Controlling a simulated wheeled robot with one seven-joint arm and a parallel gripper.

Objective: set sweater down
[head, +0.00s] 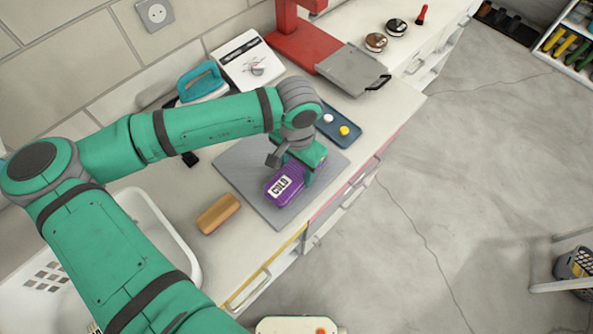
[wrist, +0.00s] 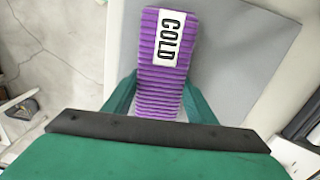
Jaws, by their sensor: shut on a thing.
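The sweater is a folded purple ribbed bundle (head: 283,189) with a white label reading "COLD". In the head view it is at the grey mat (head: 240,178) on the counter. My gripper (head: 305,165) is above the mat and shut on the far end of the sweater. In the wrist view the sweater (wrist: 168,60) extends up from between my two green fingers (wrist: 160,100), label facing the camera. The grey mat (wrist: 225,50) shows behind it. I cannot tell whether the sweater touches the mat.
A wooden block (head: 219,213) lies left of the mat. A blue tray (head: 338,127) with small round pieces is to the right. A teal iron (head: 201,82), a white board (head: 247,60) and a red press (head: 300,40) stand behind. The counter's front edge is close to the mat.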

